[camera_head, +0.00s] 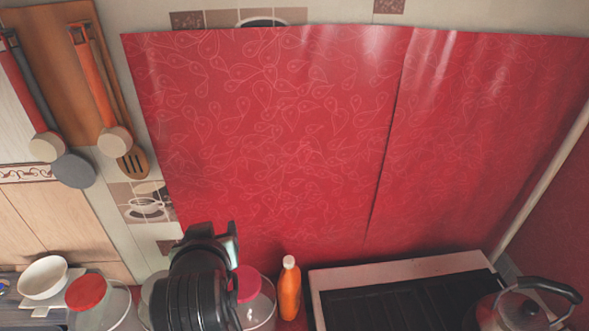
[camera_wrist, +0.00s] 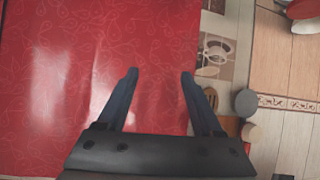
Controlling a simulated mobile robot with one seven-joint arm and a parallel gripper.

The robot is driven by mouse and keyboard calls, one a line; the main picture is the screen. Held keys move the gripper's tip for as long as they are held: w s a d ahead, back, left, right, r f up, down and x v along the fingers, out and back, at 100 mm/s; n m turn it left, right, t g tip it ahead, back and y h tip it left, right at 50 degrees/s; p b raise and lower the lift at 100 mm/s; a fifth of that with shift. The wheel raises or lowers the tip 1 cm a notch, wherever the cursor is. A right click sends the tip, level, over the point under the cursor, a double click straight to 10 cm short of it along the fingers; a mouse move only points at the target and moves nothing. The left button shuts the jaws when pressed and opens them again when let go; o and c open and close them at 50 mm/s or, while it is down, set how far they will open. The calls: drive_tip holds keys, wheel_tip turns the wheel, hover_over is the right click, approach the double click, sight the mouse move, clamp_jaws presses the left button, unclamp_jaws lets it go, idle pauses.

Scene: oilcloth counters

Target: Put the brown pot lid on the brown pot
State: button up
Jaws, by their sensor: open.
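My gripper (camera_wrist: 158,75) is open and empty in the wrist view, with its two dark fingers apart and pointing toward the red patterned oilcloth on the wall. In the head view my black arm rises at the lower middle, in front of the jars, and its fingertips are not clear there. I see no brown pot and no brown pot lid in either view.
A scale with a white bowl (camera_head: 43,277), red-lidded jars (camera_head: 85,292), an orange bottle (camera_head: 289,288), a dark stove top (camera_head: 410,300) and a kettle (camera_head: 522,310) line the bottom. Utensils (camera_head: 97,85) hang at upper left. The red wall (camera_head: 270,130) is bare.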

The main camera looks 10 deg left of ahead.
drive_tip(key=w+d+r+m+t, duration=0.1)
drive_tip(key=d+r+t, duration=0.25)
drive_tip(key=r, duration=0.55)
drive_tip(key=w+d+r+m+t, duration=0.1)
drive_tip(key=d+r+t, duration=0.25)
drive_tip(key=r, duration=0.45)
drive_tip(key=s+d+r+m+t+h, duration=0.1)
drive_tip(key=s+d+r+t, duration=0.2)
drive_tip(key=r, duration=0.5)
drive_tip(key=s+d+r+m+t+h, duration=0.1)
drive_tip(key=s+d+r+t, duration=0.2)
drive_tip(key=r, duration=0.5)
drive_tip(key=s+d+r+t+h, duration=0.2)
drive_tip(key=s+d+r+t, duration=0.1)
drive_tip(key=s+d+r, duration=0.2)
wheel_tip(320, 180, up, 4)
drive_tip(key=shift+s+d+m+t, duration=0.3)
drive_tip(key=shift+s+d+m, duration=0.1)
drive_tip(key=shift+s, duration=0.6)
